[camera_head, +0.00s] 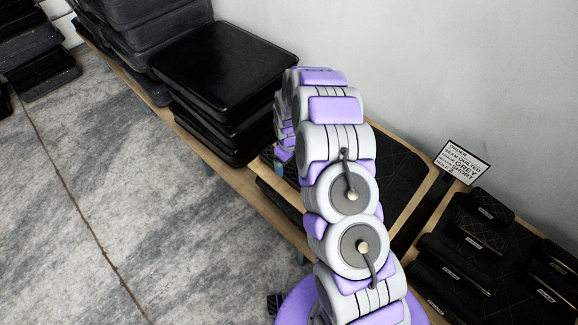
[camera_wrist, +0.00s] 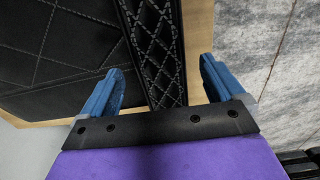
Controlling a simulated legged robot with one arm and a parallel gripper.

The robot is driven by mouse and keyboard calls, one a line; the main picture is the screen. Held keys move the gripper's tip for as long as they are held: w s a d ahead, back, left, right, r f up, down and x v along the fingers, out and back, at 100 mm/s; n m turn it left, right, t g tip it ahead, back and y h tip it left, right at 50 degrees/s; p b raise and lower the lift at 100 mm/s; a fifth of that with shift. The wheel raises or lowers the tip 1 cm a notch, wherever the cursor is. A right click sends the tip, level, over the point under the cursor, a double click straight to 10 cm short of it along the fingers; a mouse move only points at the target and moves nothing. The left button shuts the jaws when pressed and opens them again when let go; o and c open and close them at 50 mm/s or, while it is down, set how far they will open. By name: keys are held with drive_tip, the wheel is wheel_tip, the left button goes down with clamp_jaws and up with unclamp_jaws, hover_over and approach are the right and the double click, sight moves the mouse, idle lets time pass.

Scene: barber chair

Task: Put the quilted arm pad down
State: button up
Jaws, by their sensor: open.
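The quilted arm pad (camera_wrist: 160,45) is a black strip with pale diamond stitching. In the wrist view it lies along the edge of a black quilted panel (camera_wrist: 55,45) on a wooden board. My gripper (camera_wrist: 161,68) is open, with one blue finger on either side of the pad's near end. Gaps show between both fingers and the pad. The near end runs out of sight behind the gripper's dark mount. In the head view my arm hides the pad and most of the gripper.
Stacked black cushions (camera_head: 222,65) stand left of my arm on the wooden bench. A black quilted panel (camera_head: 398,180) lies right of it. Farther right are an order card (camera_head: 463,161) and several labelled black pads (camera_head: 482,222). The grey marble floor (camera_head: 110,190) is open at left.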

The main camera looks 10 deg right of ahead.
sight(289, 168)
drive_tip(key=s+r+m+p, duration=0.1)
drive_tip(key=s+r, duration=0.3)
drive_tip(key=r, duration=0.7)
drive_tip(key=s+r+m, duration=0.1)
drive_tip(key=s+r, duration=0.4)
drive_tip(key=r, duration=0.5)
drive_tip(key=s+d+r+m, duration=0.1)
drive_tip(key=s+r, duration=0.3)
drive_tip(key=s, duration=0.6)
drive_tip(key=s+d+r+m+g, duration=0.1)
drive_tip(key=s+r, duration=0.4)
drive_tip(key=s, duration=0.6)
drive_tip(key=s+r+m, duration=0.3)
drive_tip(key=s+r, duration=0.2)
drive_tip(key=s, duration=0.6)
drive_tip(key=shift+d+g, duration=0.4)
